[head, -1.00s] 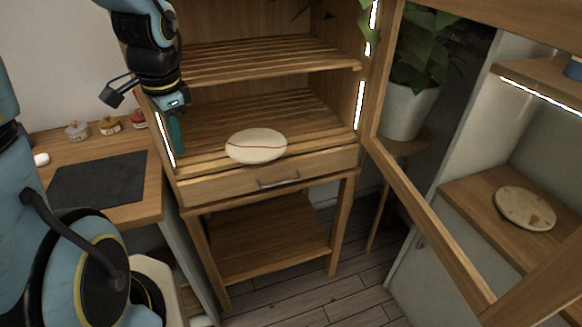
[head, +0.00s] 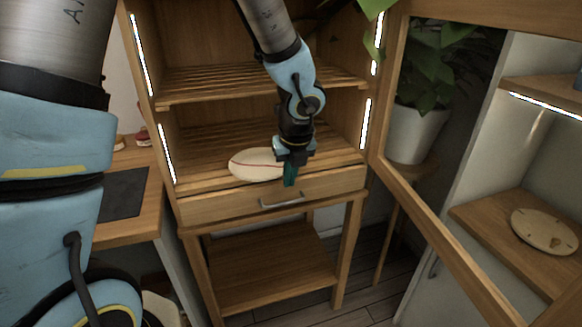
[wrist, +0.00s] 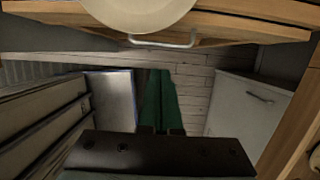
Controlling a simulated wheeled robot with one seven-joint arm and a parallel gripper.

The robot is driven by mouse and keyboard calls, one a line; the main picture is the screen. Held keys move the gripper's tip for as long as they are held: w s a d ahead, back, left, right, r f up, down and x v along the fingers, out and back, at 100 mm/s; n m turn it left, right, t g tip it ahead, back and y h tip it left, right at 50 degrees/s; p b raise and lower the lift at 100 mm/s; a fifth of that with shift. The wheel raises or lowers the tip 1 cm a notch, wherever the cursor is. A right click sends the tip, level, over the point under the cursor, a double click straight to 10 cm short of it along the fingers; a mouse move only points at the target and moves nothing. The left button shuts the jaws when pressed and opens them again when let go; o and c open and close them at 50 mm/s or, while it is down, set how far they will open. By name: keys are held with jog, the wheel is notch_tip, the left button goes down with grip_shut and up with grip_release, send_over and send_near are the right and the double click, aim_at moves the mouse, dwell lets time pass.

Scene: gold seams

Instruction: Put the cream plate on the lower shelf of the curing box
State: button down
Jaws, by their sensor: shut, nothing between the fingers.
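The cream plate (head: 254,165), an oval-looking disc with a thin red line across it, lies on the front part of the lower slatted shelf (head: 215,147) of the curing box. It reaches the shelf's front edge and seems to overhang slightly. Part of it shows at the top of the wrist view (wrist: 140,12). My gripper (head: 290,182), with green fingers, is shut and empty, pointing down in front of the plate's right end and hiding part of it. The fingers (wrist: 163,85) look apart from the plate in the wrist view.
The glass-fronted door (head: 425,220) stands open at the right. The upper shelf (head: 225,82) is empty. Below is a drawer with a metal handle (head: 282,199). A potted plant (head: 417,130) stands behind the door. A speckled round disc (head: 543,231) lies in the right cabinet.

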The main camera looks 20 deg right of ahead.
aim_at(280, 174)
jog(key=shift+w+d+f+p, duration=0.1)
jog(key=shift+w+f+p, duration=0.15)
jog(key=shift+w+f, duration=0.4)
jog(key=shift+w+d+f+p, duration=0.1)
jog(key=shift+w+f+p, duration=0.2)
jog(key=shift+w, duration=0.7)
jog(key=shift+w+d+f+p, duration=0.1)
jog(key=shift+w+f+p, duration=0.1)
jog(key=shift+w+f, duration=0.45)
jog(key=shift+w+r, duration=0.2)
jog(key=shift+w, duration=0.05)
jog(key=shift+w+r+p, duration=0.1)
jog(key=shift+w+p, duration=0.2)
jog(key=shift+p, duration=0.15)
jog(key=shift+w+d+p, duration=0.1)
jog(key=shift+w+p, duration=0.5)
jog(key=shift+w, duration=0.45)
